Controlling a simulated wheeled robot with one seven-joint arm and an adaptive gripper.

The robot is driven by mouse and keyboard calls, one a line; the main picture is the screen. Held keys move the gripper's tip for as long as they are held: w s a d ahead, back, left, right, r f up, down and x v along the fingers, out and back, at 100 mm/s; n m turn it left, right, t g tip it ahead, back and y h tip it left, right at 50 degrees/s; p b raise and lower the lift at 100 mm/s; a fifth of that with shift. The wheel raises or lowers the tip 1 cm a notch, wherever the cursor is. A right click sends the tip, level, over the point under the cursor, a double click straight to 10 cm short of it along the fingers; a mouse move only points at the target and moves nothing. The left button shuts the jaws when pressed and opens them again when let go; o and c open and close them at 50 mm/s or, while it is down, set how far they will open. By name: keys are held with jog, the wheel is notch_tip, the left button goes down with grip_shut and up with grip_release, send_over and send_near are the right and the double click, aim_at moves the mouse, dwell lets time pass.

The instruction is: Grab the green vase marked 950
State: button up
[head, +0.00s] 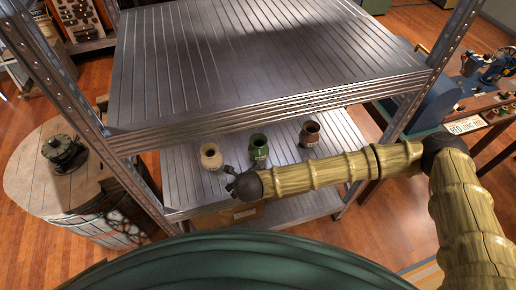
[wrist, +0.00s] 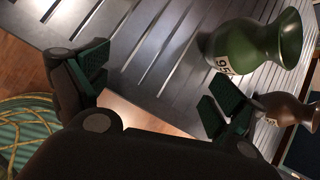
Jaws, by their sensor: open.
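The green vase (head: 258,147) stands upright on the middle metal shelf in the head view, between a cream vase (head: 211,156) and a brown vase (head: 309,133). In the wrist view the green vase (wrist: 254,45) shows a white label with digits, partly turned from sight. My gripper (wrist: 160,95) is open and empty, its two padded fingers wide apart. The vase is beyond the right finger, not between the fingers. The brown vase (wrist: 287,110) shows farther right, partly behind that finger. In the head view my gripper (head: 236,180) is small and dark at the shelf's front, near the cream vase.
The upper shelf board (head: 255,60) is bare and overhangs the vases' shelf (head: 185,180). A cardboard box (head: 243,215) sits below. A round table (head: 30,180) stands at left.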

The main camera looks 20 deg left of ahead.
aim_at(259, 150)
jog(key=w+r+m, duration=0.1)
jog(key=w+m, duration=0.1)
jog(key=w, duration=0.1)
jog(key=w+d+r+m+h, duration=0.1)
jog(key=w+r+m, duration=0.1)
jog(key=w+m, duration=0.1)
jog(key=w+r+m, duration=0.2)
jog(key=w+m, duration=0.1)
jog(key=shift+w+d+h, duration=0.2)
jog(key=shift+d+h, duration=0.05)
jog(key=shift+h, duration=0.15)
jog(key=shift+w+d+m+p, duration=0.15)
jog(key=shift+w+m+p, duration=0.15)
jog(key=shift+m, duration=0.2)
jog(key=shift+w+f+p, duration=0.3)
jog(key=shift+w, duration=0.05)
jog(key=p+x, duration=0.1)
jog(key=x, duration=0.1)
jog(key=p+x, duration=0.2)
jog(key=x, duration=0.1)
jog(key=shift+w+a+f, duration=0.15)
jog(key=shift+a+f, duration=0.05)
jog(key=shift+a, duration=0.2)
jog(key=shift+w+f, duration=0.2)
jog(key=shift+f, duration=0.15)
jog(key=shift+s, duration=0.1)
jog(key=c, duration=1.2)
